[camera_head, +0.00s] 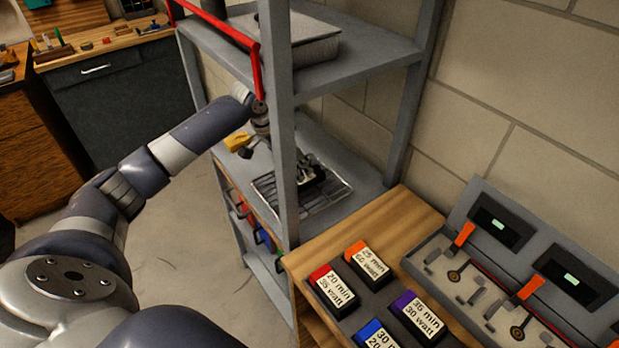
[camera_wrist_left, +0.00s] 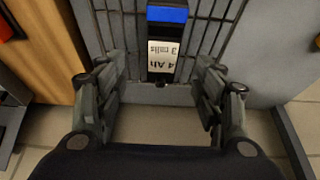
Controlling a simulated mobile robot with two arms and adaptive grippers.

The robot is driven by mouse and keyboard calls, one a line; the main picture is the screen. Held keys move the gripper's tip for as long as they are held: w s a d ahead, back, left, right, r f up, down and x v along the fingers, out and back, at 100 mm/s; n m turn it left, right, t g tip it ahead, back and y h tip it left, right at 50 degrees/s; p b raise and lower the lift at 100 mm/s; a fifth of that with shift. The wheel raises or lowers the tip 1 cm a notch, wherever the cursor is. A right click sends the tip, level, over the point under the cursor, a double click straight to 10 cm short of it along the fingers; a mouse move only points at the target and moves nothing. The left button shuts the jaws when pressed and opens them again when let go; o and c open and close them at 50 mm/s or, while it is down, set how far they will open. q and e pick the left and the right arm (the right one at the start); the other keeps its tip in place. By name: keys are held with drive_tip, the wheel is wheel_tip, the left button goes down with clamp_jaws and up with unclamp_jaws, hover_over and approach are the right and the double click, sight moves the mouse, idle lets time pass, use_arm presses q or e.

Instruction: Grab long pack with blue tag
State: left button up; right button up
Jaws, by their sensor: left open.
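In the left wrist view a long pack with a blue tag (camera_wrist_left: 166,40) lies on a grey ribbed or wire surface. Its white label reads "4 Ah 3 cells". My left gripper (camera_wrist_left: 158,85) is open, one finger on each side, with the pack centred ahead of it and no finger touching it. In the head view my left arm comes in from the left and reaches the shelf, its wrist partly behind the grey post. I cannot make out the pack there. My right gripper is not in view.
The grey shelf post (camera_head: 279,130) and red bar (camera_head: 257,70) stand close to my left wrist. A wire tray (camera_head: 335,193) lies on the shelf. A yellow item (camera_head: 238,141) is near the wrist. Several labelled boxes and a grey charger panel (camera_head: 449,218) occupy the wooden table.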

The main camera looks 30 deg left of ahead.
sight(319, 175)
use_arm(q)
drive_tip(key=shift+w+d+f, duration=0.1)
drive_tip(key=shift+w+f, duration=0.05)
drive_tip(key=shift+f, duration=0.55)
drive_tip(key=x, duration=0.1)
drive_tip(key=p+x, duration=0.1)
drive_tip(key=x, duration=0.1)
drive_tip(key=p+x, duration=0.1)
drive_tip(key=x, duration=0.1)
drive_tip(key=shift+a+f, duration=0.1)
drive_tip(key=shift+a, duration=0.15)
drive_tip(key=shift+f, duration=0.25)
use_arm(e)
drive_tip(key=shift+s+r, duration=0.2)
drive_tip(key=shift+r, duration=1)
use_arm(q)
drive_tip(key=shift+c, duration=0.4)
drive_tip(key=c, duration=1.3)
drive_tip(key=shift+w+r, duration=0.1)
clamp_jaws()
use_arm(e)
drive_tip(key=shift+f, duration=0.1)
